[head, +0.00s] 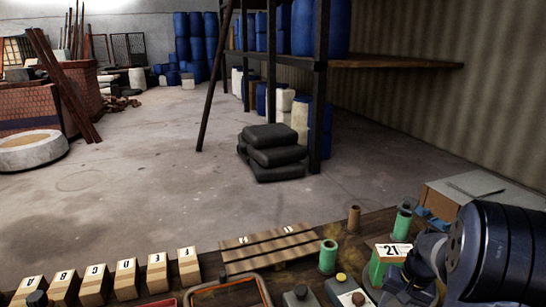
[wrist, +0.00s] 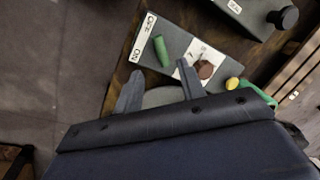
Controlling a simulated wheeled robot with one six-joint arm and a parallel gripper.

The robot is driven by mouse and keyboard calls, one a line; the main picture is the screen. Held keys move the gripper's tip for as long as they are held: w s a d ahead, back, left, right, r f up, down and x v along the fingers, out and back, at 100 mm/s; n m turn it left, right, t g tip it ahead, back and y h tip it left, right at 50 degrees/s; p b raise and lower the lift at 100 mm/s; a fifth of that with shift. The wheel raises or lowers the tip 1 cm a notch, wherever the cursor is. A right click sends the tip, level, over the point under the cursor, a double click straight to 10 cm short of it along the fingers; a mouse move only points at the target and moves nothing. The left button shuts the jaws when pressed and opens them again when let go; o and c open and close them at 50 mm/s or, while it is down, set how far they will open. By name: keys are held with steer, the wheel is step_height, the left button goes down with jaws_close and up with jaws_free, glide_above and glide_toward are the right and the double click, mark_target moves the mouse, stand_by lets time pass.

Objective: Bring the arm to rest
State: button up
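My arm comes in at the right of the head view, its dark links above the right end of the wooden bench. My gripper (wrist: 158,85) shows in the wrist view with its two grey fingers apart. I see nothing clamped between them; a rounded grey surface lies behind. Beyond the fingertips is a grey control box (wrist: 177,35) with an ON/OFF label, a green lever (wrist: 162,50) and a brown round knob (wrist: 205,69). I cannot tell how far the fingertips are from the box. In the head view my gripper is not clear against the clutter.
Several lettered wooden blocks (head: 126,279) line the bench's left side. Black sacks (head: 273,155) and a shelf lie beyond open floor.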

steer(key=f, duration=0.2)
steer(key=a+f, duration=0.1)
steer(key=f, duration=0.5)
steer(key=shift+w+a+f, duration=0.1)
steer(key=shift+w+a, duration=0.15)
steer(key=shift+w, duration=0.1)
steer(key=shift+r+n+p, duration=0.2)
steer(key=shift+n+p, duration=0.15)
steer(key=shift+n, duration=0.15)
steer(key=n+p, duration=0.1)
steer(key=n, duration=0.2)
steer(key=shift+w+d+g, duration=0.1)
steer(key=shift+g, duration=0.3)
steer(key=n+g+p, duration=0.1)
steer(key=n+p, duration=0.1)
steer(key=n, duration=0.3)
steer(key=shift+p, duration=0.4)
